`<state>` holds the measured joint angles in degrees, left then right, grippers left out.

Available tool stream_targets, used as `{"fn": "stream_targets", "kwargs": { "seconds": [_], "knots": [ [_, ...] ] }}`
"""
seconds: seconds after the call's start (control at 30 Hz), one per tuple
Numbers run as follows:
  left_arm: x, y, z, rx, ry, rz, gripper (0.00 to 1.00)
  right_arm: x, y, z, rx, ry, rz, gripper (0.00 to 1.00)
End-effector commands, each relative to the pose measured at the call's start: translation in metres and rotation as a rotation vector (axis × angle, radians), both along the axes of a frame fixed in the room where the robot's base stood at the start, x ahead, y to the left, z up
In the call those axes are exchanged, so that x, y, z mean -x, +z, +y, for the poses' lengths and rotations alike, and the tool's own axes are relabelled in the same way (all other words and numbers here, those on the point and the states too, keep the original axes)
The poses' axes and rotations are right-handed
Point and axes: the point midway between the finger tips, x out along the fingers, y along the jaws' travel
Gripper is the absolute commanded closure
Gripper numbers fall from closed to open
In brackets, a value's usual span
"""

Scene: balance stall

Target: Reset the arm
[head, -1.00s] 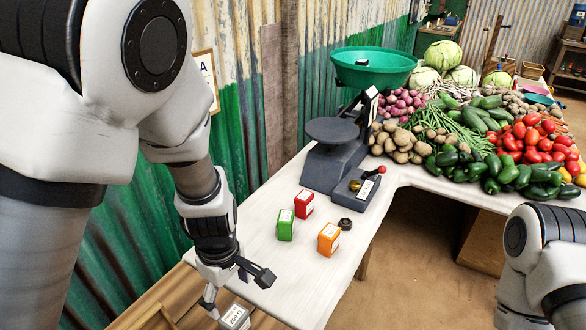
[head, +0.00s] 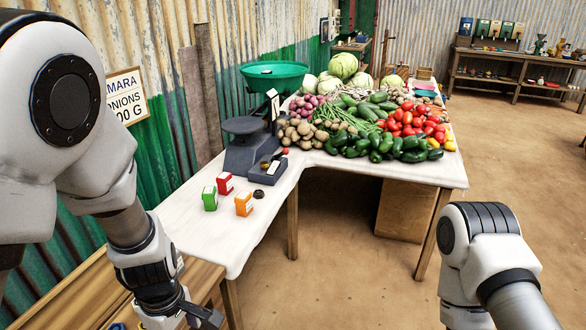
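My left arm comes in from the left, and its gripper (head: 192,318) is at the bottom edge, low beside the near end of the white table (head: 222,243). One dark finger shows; the rest is cut off by the frame, so its opening and anything between the fingers are hidden. My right arm (head: 485,255) stands at the lower right over the floor, and its gripper is out of view. A green box (head: 210,199), a red box (head: 225,183) and an orange box (head: 244,204) stand on the table, apart from my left gripper.
Vegetables cover the far table. A wooden bench (head: 75,290) lies at lower left, by the green wall. The floor (head: 345,255) in the middle is clear.

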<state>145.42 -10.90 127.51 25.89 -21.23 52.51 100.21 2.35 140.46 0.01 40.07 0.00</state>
Motion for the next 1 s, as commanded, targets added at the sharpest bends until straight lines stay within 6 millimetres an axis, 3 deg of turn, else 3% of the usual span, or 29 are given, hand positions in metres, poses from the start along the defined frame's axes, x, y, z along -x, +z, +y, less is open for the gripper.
{"fn": "stream_targets", "kwargs": {
  "seconds": [0.27, 0.47, 0.63, 0.77, 0.87, 1.0],
  "knots": [
    [0.055, -0.069, 0.004, 0.031, 0.023, 0.223, 0.15, -0.002, 0.0, 0.0, 0.0, 0.002, -0.005, 0.6],
    [0.112, -0.12, 0.015, 0.035, -0.017, 0.368, 0.15, -0.001, 0.0, 0.0, 0.0, 0.001, -0.003, 0.6],
    [0.171, -0.17, 0.033, 0.049, -0.194, 0.437, 0.15, -0.001, 0.0, 0.0, 0.0, 0.001, -0.003, 0.6],
    [0.21, -0.205, 0.047, 0.086, -0.467, 0.402, 0.15, -0.001, 0.0, 0.0, 0.0, 0.001, -0.003, 0.6],
    [0.214, -0.221, 0.05, 0.104, -0.706, 0.295, 0.15, -0.001, 0.0, 0.0, 0.0, 0.001, -0.003, 0.6],
    [0.179, -0.224, 0.047, 0.066, -1.015, 0.081, 0.15, -0.001, 0.0, 0.0, 0.0, 0.001, -0.003, 0.6]
  ]
}}
